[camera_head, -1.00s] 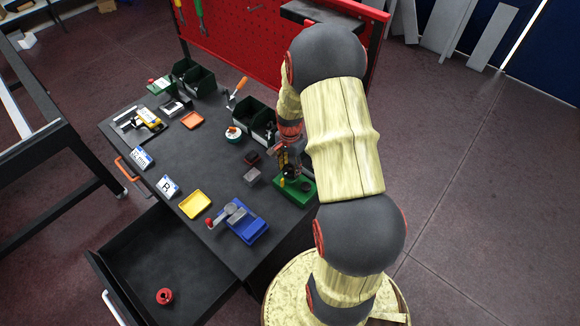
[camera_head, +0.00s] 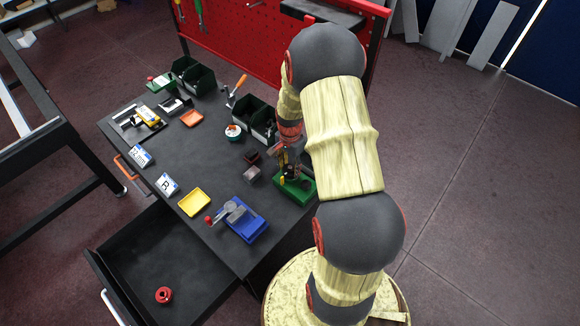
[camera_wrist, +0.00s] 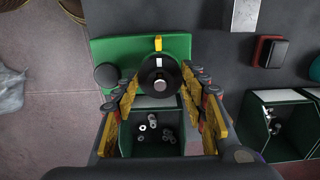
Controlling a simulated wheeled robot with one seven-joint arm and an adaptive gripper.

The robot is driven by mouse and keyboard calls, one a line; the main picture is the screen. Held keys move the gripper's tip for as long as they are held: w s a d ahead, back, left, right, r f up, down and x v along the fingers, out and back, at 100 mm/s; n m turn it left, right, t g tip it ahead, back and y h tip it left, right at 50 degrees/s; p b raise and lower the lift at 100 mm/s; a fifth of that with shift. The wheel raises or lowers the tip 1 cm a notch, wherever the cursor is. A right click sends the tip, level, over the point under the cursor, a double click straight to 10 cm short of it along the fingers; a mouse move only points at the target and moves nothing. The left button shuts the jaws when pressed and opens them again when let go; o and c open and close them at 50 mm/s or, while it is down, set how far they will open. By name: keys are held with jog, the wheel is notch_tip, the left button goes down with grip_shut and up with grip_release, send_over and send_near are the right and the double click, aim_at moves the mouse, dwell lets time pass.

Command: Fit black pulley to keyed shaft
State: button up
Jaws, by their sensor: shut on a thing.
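The black pulley (camera_wrist: 160,66), a round disc with a pale centre, is between the fingertips of my gripper (camera_wrist: 160,84), which is shut on it. The pulley is over the green base (camera_wrist: 110,52) in the wrist view. A yellow mark shows just beyond the pulley. The keyed shaft cannot be made out, so I cannot tell whether the pulley is around it. A dark round part (camera_wrist: 106,75) is at the left of the green base. In the head view, my gripper (camera_head: 289,165) is above the green base (camera_head: 306,191), at the table's right edge.
Dark green bins (camera_head: 252,118) stand behind my gripper. A grey block (camera_head: 252,174) and a dark red-edged block (camera_head: 251,157) lie just left of the base. A blue fixture (camera_head: 248,226) and yellow tray (camera_head: 194,202) are nearer. The open drawer holds a red part (camera_head: 163,295).

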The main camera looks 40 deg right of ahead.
dwell(0.4)
jog(key=o, duration=1.3)
notch_tip(320, 180, up, 12)
jog(key=shift+r, duration=0.1)
dwell(0.4)
